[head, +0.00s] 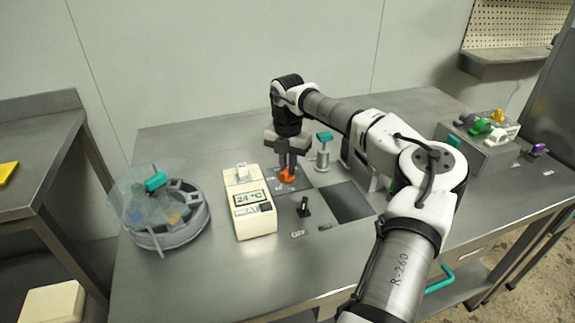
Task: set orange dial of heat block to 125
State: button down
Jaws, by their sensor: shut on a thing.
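The orange dial (287,176) sits on the steel worktop, right of a cream heat block (256,222). The heat block has a small display (249,197) that seems to read about 24 °C, with a dark label marked HEAT below it. My gripper (288,165) points straight down over the dial and is shut on it. The fingers cover the dial's upper part. The dial's scale marks are too small to read, so its setting cannot be told.
A black switch (304,207) stands in front of the dial, near an OFF label. A teal-topped metal post (323,150) stands close right of my gripper. A round grey centrifuge-like device (172,228) with a clear lid is at left. A grey box (483,146) with coloured parts is at right.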

jog(key=shift+r, duration=0.1)
dwell(0.5)
jog(key=c, duration=1.4)
grip_release()
jog(key=shift+c, duration=0.2)
notch_tip(320, 180, up, 14)
jog(key=shift+b, duration=0.45)
jog(key=shift+f, duration=0.2)
